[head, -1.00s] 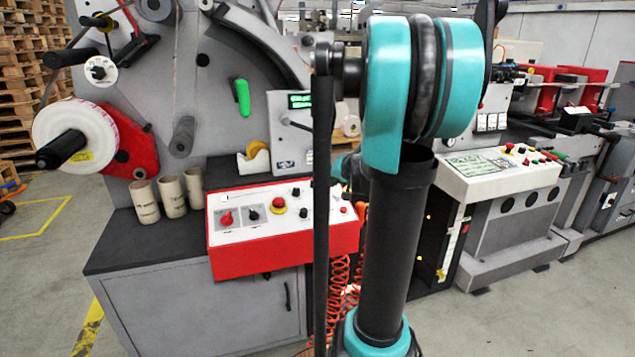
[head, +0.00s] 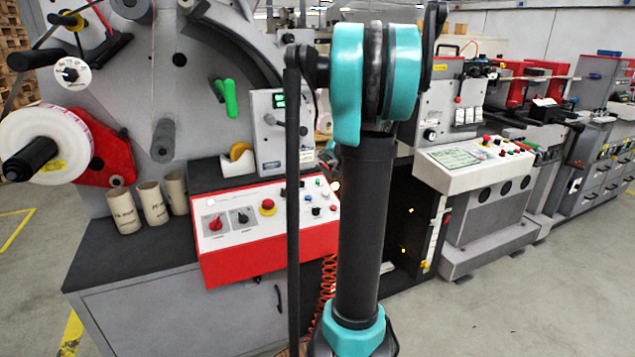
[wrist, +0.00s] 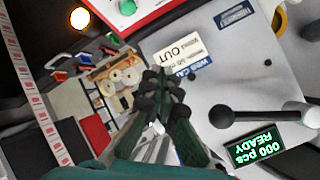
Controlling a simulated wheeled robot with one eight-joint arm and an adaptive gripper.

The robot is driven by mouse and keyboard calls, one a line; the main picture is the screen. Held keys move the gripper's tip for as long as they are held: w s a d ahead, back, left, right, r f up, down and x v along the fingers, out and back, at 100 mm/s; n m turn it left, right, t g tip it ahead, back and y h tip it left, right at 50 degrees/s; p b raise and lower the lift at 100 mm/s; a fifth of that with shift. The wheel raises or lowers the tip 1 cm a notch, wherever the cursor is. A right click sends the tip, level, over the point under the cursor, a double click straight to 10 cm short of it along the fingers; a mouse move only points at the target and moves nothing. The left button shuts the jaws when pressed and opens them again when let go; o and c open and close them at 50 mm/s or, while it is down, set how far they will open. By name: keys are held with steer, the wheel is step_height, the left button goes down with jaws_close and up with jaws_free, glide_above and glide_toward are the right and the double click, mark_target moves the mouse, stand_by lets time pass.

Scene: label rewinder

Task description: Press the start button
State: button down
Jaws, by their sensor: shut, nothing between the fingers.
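The control panel (head: 240,235) is a sloped white face with a red front, carrying a red knob, a black knob, a red mushroom button and several small buttons. A small green button (head: 326,194) shows near its right end, partly beside my arm.
An orange light (wrist: 80,18) glows at upper left. Cardboard cores (head: 150,203) stand left of the panel. A second machine's console (head: 475,160) stands at right.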

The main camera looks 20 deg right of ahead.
mark_target(318, 181)
steer(key=shift+w+f, duration=0.35)
steer(key=shift+f, duration=0.95)
steer(key=shift+w+f, duration=0.4)
steer(key=shift+f, duration=0.95)
steer(key=shift+w+f, duration=0.35)
steer(key=shift+f, duration=0.95)
steer(key=shift+f, duration=0.15)
steer(key=shift+w+f, duration=0.1)
steer(key=shift+f, duration=0.1)
